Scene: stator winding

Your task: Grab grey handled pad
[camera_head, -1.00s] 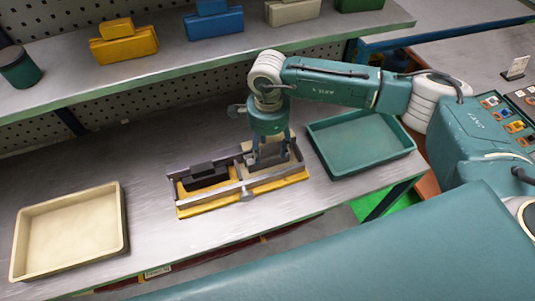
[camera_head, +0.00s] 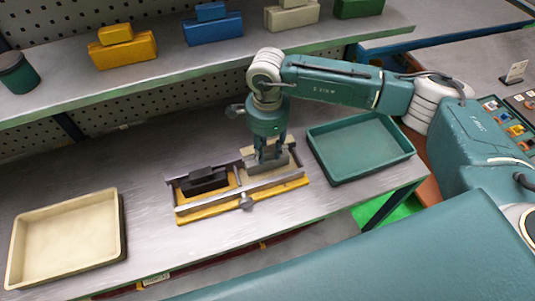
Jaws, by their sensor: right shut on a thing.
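The grey handled pad (camera_head: 281,163) sits at the right end of the yellow-based fixture (camera_head: 192,216) on the metal bench. My right gripper (camera_head: 269,156) comes down on it from above and is shut on its handle, which the fingers mostly hide. A black handled pad (camera_head: 205,181) lies in the left part of the same fixture. My left gripper is not in view.
A teal tray (camera_head: 398,158) stands close right of the fixture, and a cream tray (camera_head: 118,233) stands at the left. Yellow (camera_head: 122,51), blue (camera_head: 213,28), pale (camera_head: 291,17) and green handled pads line the shelf (camera_head: 205,70) above. The bench between the cream tray and fixture is clear.

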